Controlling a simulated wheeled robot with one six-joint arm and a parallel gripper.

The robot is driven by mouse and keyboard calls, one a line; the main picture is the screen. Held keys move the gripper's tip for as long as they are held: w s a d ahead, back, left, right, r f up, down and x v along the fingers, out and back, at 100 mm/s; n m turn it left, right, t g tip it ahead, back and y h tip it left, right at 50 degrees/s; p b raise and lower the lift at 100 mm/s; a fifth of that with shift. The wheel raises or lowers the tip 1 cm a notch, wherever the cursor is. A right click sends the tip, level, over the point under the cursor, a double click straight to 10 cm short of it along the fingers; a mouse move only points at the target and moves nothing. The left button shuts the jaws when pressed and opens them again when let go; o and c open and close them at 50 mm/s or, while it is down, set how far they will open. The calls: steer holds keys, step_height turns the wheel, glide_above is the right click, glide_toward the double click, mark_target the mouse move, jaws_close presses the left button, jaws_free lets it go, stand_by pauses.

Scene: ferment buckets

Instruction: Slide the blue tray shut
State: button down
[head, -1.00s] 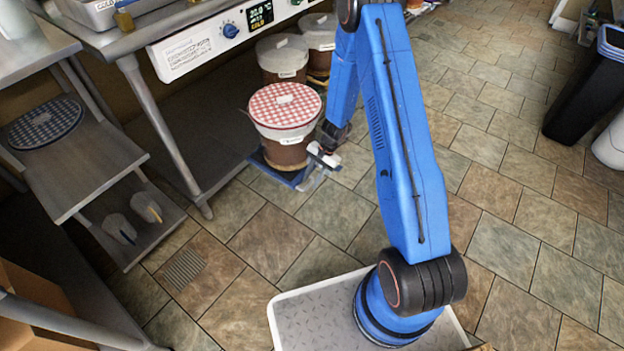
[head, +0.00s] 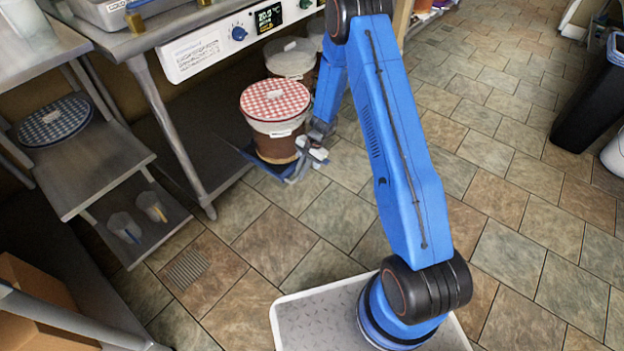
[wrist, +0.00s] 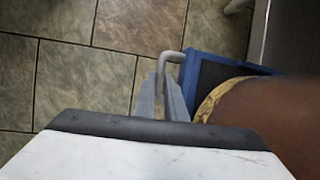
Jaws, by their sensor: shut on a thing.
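The blue tray (head: 246,152) sits low on the floor at the edge of the counter's underside, still partly out in front of it. A brown bucket (head: 275,148) with a red-checked cover stands on it. My gripper (head: 312,158) is at the tray's right front side. In the wrist view, the tray's blue rim (wrist: 190,78) and its grey bent handle (wrist: 172,56) show, and my gripper's fingers (wrist: 160,100) are closed at the handle. The bucket's brown side fills the right of that view. The tray's far part is hidden behind the bucket.
More buckets (head: 290,60) stand under the counter behind the tray. A counter leg (head: 172,130) stands to the left. A low shelf unit (head: 100,175) is further left. A black bin (head: 588,105) stands at the far right. The tiled floor in front is clear.

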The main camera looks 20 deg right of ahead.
steer(key=w+a, duration=0.4)
steer(key=w, duration=0.1)
steer(key=w+a, duration=0.4)
steer(key=w, duration=0.2)
steer(key=w+a, duration=0.4)
steer(key=w, duration=0.1)
steer(key=shift+w+a, duration=0.1)
steer(key=shift+w, duration=0.3)
steer(key=shift+w+a+r, duration=0.1)
steer(key=shift+w+a, duration=0.2)
steer(key=shift+w, duration=0.15)
steer(key=c, duration=1.8)
jaws_free()
steer(key=shift+w+a, duration=0.1)
steer(key=v, duration=1.7)
steer(key=shift+r, duration=0.15)
